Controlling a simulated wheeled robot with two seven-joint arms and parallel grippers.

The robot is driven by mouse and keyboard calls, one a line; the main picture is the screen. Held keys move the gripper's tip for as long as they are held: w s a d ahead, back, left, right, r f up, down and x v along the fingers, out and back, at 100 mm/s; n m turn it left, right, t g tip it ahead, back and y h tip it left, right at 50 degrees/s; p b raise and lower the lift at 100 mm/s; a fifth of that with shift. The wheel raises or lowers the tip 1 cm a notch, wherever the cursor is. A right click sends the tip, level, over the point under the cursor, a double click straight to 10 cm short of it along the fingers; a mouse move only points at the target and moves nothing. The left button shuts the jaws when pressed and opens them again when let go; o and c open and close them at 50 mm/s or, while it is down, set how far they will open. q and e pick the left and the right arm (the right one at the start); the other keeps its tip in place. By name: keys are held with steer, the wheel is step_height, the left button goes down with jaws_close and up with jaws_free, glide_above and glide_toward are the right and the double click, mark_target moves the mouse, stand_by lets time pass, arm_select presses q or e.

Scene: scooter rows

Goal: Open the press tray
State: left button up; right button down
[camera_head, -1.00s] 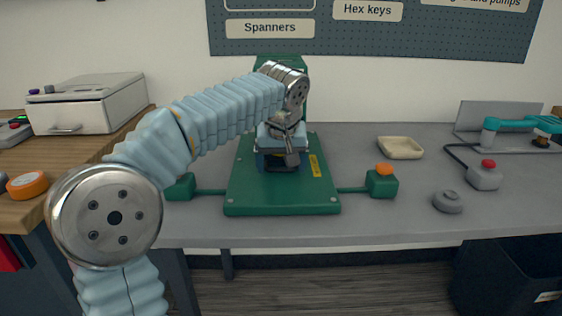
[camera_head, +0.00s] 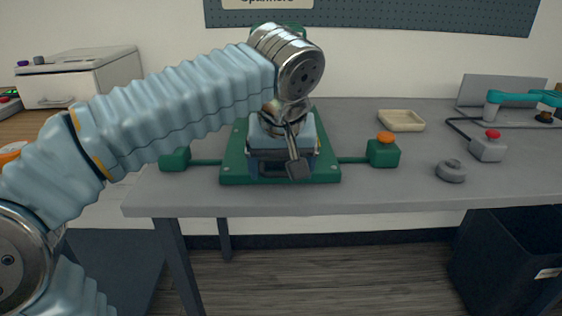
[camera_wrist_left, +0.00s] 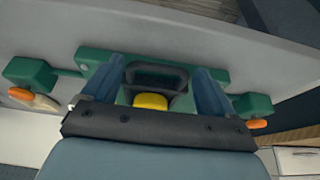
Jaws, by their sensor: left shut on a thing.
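The press has a green base plate (camera_head: 232,172) on the grey bench, with most of its upper part hidden behind my left arm. My left gripper (camera_head: 280,170) points down at the base's front middle. A yellow piece (camera_wrist_left: 150,101) shows just beside the handle, near the palm. The rest of the tray is hidden under the gripper. My right gripper is not in view.
Green boxes with orange buttons flank the press, one at right (camera_head: 383,152). Further right are a cream dish (camera_head: 401,120), a grey knob (camera_head: 451,171) and a red-topped switch box (camera_head: 488,146). The bench front edge is clear.

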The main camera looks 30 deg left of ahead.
arm_select(q)
steer(key=shift+r, duration=0.1)
steer(key=o, duration=1.3)
steer(key=p+v, duration=0.3)
steer(key=v, duration=1)
steer(key=shift+s+r, duration=0.15)
steer(key=shift+r, duration=0.2)
